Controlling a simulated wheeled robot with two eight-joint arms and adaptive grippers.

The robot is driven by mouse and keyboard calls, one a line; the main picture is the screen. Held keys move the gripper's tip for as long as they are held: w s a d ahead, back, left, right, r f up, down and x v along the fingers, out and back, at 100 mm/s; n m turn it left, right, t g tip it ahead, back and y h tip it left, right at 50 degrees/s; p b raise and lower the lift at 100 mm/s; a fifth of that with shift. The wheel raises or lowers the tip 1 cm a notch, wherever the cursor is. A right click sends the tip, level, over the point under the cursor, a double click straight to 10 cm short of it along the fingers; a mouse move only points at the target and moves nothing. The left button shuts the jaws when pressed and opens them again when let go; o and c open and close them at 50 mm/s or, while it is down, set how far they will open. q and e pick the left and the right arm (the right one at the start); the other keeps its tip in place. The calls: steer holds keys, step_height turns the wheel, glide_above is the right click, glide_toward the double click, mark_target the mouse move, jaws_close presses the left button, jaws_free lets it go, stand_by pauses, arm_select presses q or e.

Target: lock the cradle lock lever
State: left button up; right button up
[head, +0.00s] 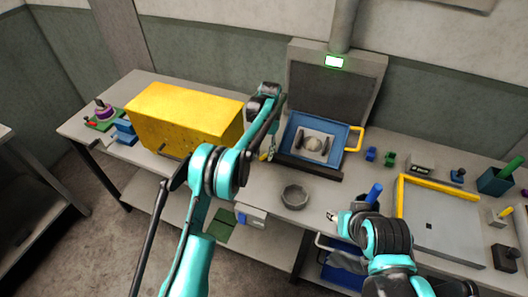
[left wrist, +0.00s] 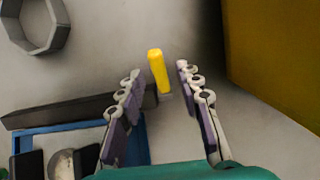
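A small yellow lever (left wrist: 158,70) stands up from the bench between the fingers of my left gripper (left wrist: 159,76) in the left wrist view. The fingers are open, with a gap visible on each side of the lever. In the head view my left gripper (head: 268,148) points down just left of the blue cradle (head: 291,136); the lever is mostly hidden there. The cradle holds a grey die plate (head: 314,145) and has a yellow handle (head: 354,139) on its right. My right gripper (head: 333,216) is low over the bench front; its finger opening is too small to tell.
A large yellow box (head: 185,115) stands close left of my left arm. A grey octagonal ring (head: 294,196) lies in front of the cradle. The press housing (head: 335,85), with a lit green-framed lamp, rises behind. A yellow-edged tray (head: 440,220) lies right.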

mark_target(267, 154)
arm_select(q)
steer(key=shift+r, duration=0.15)
steer(key=v, duration=1.1)
steer(key=shift+r, duration=0.4)
steer(key=shift+w, duration=0.1)
